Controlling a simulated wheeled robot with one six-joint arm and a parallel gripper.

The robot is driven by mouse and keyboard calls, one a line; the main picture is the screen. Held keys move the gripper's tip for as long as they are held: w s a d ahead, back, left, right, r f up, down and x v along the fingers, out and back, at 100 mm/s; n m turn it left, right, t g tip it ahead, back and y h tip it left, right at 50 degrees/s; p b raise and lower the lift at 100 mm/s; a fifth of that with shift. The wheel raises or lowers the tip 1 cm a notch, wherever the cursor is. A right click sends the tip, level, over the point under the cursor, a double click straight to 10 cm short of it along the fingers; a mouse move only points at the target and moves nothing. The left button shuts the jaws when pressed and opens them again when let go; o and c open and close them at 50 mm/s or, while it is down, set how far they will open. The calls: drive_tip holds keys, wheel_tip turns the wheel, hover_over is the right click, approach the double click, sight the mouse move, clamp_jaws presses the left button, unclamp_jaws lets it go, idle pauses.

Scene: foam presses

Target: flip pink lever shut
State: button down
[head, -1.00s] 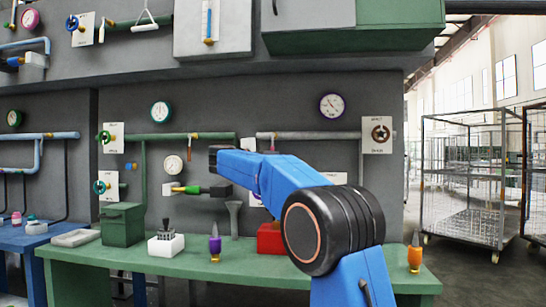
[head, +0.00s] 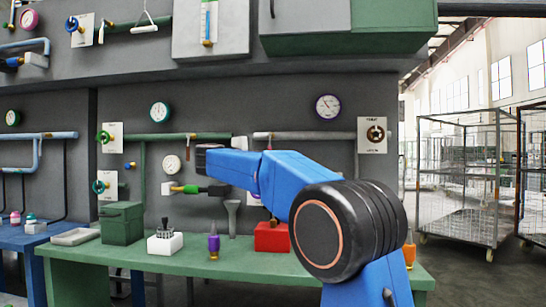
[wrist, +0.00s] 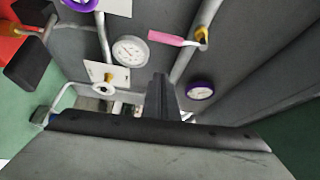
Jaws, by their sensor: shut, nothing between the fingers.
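The pink lever (wrist: 170,39) shows in the wrist view, upper right of centre. It joins a yellow valve body (wrist: 202,36) on a grey pipe and sticks out to the left, across the pipe's line. My gripper (wrist: 160,80) is shut and empty, its dark fingers pointing up the wrist picture toward the wall, below the lever and apart from it. In the head view my arm reaches left toward the wall, and its dark end is near the green pipe. I cannot make out the pink lever in the head view; my arm covers part of the wall.
In the wrist view a white gauge (wrist: 130,51) and a purple-rimmed gauge (wrist: 200,90) flank the fingers. A green bench (head: 200,262) below carries a red box (head: 271,237), a white block (head: 165,244) and a purple bottle (head: 214,243). Wire cages (head: 460,175) stand at right.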

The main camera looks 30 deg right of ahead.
drive_tip(key=shift+v, duration=0.9)
drive_tip(key=s+a+r+n+t+y, duration=0.4)
drive_tip(key=a+n+t+y, duration=0.35)
drive_tip(key=n+t, duration=0.45)
drive_tip(key=s+a+f+n+g+y, duration=0.2)
drive_tip(key=s+a+f+n+y, duration=0.5)
drive_tip(key=s+f+n+y, duration=0.3)
drive_tip(key=s+a+f+n+g+y, duration=0.1)
drive_tip(key=s+f+n+g, duration=0.2)
drive_tip(key=s+f, duration=0.6)
drive_tip(key=s+a+f+n+g+y, duration=0.1)
drive_tip(key=s+f+n+g, duration=0.3)
drive_tip(key=f, duration=0.8)
drive_tip(key=s+d+f+g+h, duration=0.1)
drive_tip(key=s+d+f+g, duration=0.2)
drive_tip(key=s+f, duration=0.7)
drive_tip(key=s+d+f+n+g+h, duration=0.1)
drive_tip(key=s+d+f+g, duration=0.1)
drive_tip(key=s+f, duration=0.8)
drive_tip(key=s+g, duration=0.1)
drive_tip(key=s, duration=0.2)
drive_tip(key=shift+d+f+h, duration=0.35)
drive_tip(key=shift+f, duration=0.05)
